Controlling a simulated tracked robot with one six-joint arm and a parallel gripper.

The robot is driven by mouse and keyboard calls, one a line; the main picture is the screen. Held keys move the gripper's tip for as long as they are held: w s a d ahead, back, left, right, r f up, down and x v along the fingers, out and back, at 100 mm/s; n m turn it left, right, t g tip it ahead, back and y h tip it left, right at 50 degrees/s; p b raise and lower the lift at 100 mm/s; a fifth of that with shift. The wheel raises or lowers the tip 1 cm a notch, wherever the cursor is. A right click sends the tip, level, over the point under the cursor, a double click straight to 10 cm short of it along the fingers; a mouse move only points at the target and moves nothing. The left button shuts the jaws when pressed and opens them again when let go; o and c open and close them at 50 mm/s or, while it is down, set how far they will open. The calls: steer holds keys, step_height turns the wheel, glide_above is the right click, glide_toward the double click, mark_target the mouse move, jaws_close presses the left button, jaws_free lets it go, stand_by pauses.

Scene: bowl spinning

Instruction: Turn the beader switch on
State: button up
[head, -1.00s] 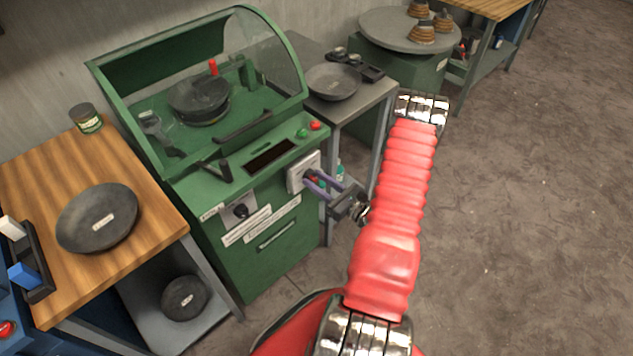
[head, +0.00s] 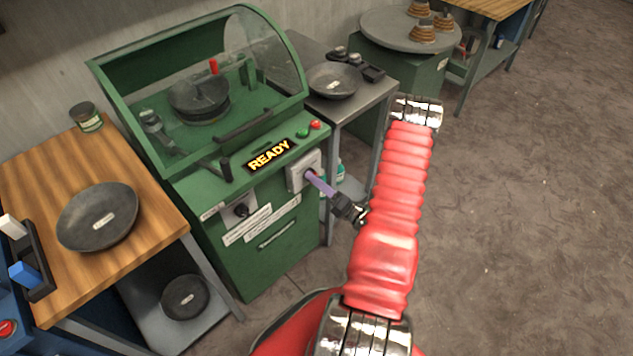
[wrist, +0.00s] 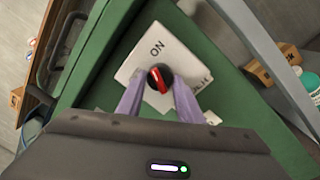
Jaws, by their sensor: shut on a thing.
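The switch is a round red-and-black knob (wrist: 159,78) on a white plate (head: 296,180) on the front of the green machine (head: 265,245). The word ON is printed on the plate above the knob in the wrist view. My gripper (head: 311,178) reaches the plate from the right. In the wrist view, the purple fingers of my gripper (wrist: 158,88) are closed on either side of the knob. In the head view the fingers hide the knob. The machine's display (head: 269,155) is lit and reads READY in yellow.
Green and red buttons (head: 309,129) sit above the plate. A wooden table (head: 150,215) with a dark bowl (head: 98,217) stands at the left. A grey side table (head: 370,100) stands behind the machine's right side. The floor at the right is clear.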

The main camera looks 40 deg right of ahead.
steer(key=m, duration=0.4)
steer(key=shift+d+h, duration=0.1)
steer(key=shift+h, duration=0.2)
steer(key=shift+f+m, duration=0.1)
steer(key=shift+m, duration=0.2)
steer(key=o, duration=1)
steer(key=shift+s, duration=0.1)
steer(key=shift+s+d+f, duration=0.1)
steer(key=shift+s+f, duration=0.05)
steer(key=shift+s, duration=2.1)
steer(key=shift+s+a+f, duration=0.1)
steer(key=shift+s+f, duration=0.1)
steer(key=shift+s, duration=2.1)
steer(key=shift+s+d+f, duration=0.1)
steer(key=shift+s+f, duration=0.05)
steer(key=shift+s, duration=2.1)
